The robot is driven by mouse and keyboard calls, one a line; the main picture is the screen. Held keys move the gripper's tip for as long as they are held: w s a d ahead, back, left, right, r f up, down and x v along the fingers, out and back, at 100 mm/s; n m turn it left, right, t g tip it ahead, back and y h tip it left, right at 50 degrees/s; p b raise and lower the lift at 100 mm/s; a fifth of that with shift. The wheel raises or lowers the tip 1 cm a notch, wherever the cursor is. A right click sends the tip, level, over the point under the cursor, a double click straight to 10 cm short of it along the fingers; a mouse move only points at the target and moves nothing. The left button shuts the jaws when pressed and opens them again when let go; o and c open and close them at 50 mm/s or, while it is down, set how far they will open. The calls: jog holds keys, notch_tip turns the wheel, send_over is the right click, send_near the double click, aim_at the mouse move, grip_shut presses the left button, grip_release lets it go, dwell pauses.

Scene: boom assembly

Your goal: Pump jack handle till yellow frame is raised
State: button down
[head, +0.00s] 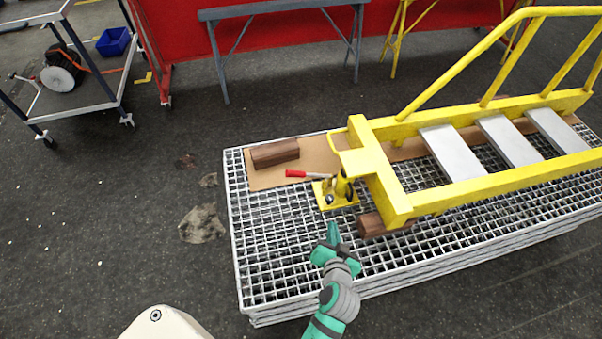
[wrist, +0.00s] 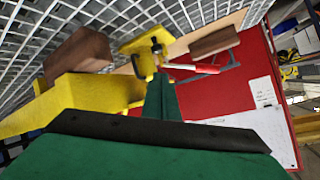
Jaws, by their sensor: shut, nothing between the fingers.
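The yellow jack (head: 335,193) stands on the metal grating under the end plate of the yellow frame (head: 390,190). Its handle has a red grip (head: 295,173) and points left, roughly level. The frame lies over the grating. In the wrist view the jack (wrist: 146,60) and red grip (wrist: 194,68) show just beyond my fingers, with the yellow frame (wrist: 75,100) at left. My gripper (head: 333,232) is shut and empty, in front of the jack and below the handle in the head view. It also shows in the wrist view (wrist: 161,85). I cannot tell whether it touches anything.
One dark wooden block (head: 275,153) lies on cardboard (head: 256,177) behind the handle. Another wooden block (head: 383,224) sits under the frame's end. The grating (head: 265,270) is bare at front left. A wheeled cart (head: 80,100) stands far left.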

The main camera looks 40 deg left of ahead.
jog(key=w+a+r+n+g+y, duration=0.4)
jog(key=w+a+r+n+g, duration=0.1)
jog(key=a+r, duration=0.4)
jog(key=w+r+n, duration=0.1)
jog(key=w, duration=0.1)
jog(key=shift+w+a+g, duration=0.3)
jog(key=shift+a, duration=0.1)
jog(key=shift+a, duration=0.1)
send_over(309, 174)
jog(key=s, duration=0.4)
notch_tip(309, 174, down, 7)
jog(key=shift+s+a+f, duration=0.2)
jog(key=shift+s+f, duration=0.1)
jog(key=shift+f, duration=0.45)
